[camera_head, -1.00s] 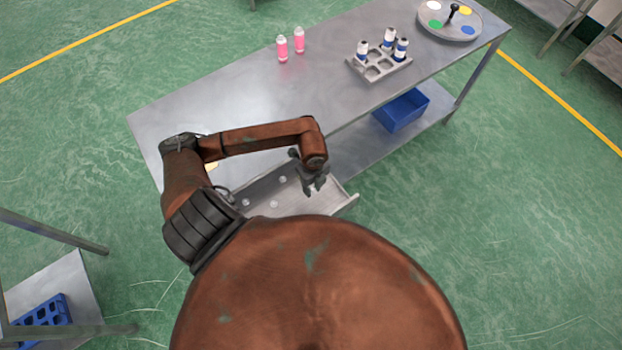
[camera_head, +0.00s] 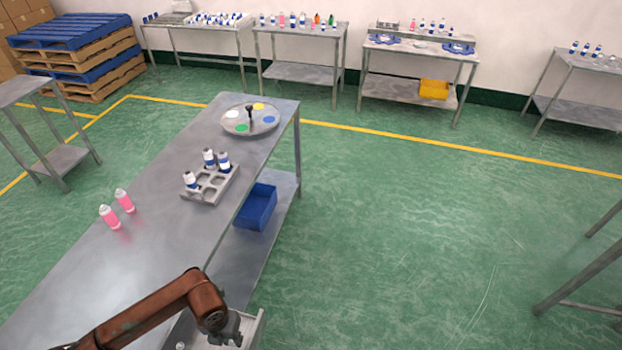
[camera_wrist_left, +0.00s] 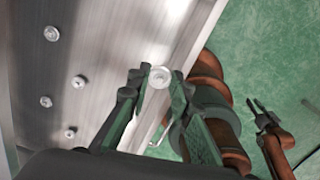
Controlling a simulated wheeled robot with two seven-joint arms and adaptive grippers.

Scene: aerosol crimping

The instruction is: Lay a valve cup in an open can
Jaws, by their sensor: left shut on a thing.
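My left gripper (camera_head: 232,331) is low at the table's near right, over the shallow metal tray (camera_head: 256,328). In the left wrist view its fingers (camera_wrist_left: 158,84) are shut on a small round pale valve cup (camera_wrist_left: 160,77). Several loose valve cups (camera_wrist_left: 78,82) lie on the tray floor (camera_wrist_left: 110,45) to the left. Several blue-and-white cans stand in a grey rack (camera_head: 213,193) on the table, one of them at its near left corner (camera_head: 190,181). I cannot tell which cans are open. A dark gripper-like part, probably my right gripper (camera_wrist_left: 263,110), shows at the right.
Two pink cans (camera_head: 110,217) stand on the table (camera_head: 150,250), left of the rack. A round plate with coloured discs (camera_head: 250,120) is at the far end. A blue bin (camera_head: 256,207) sits on the lower shelf.

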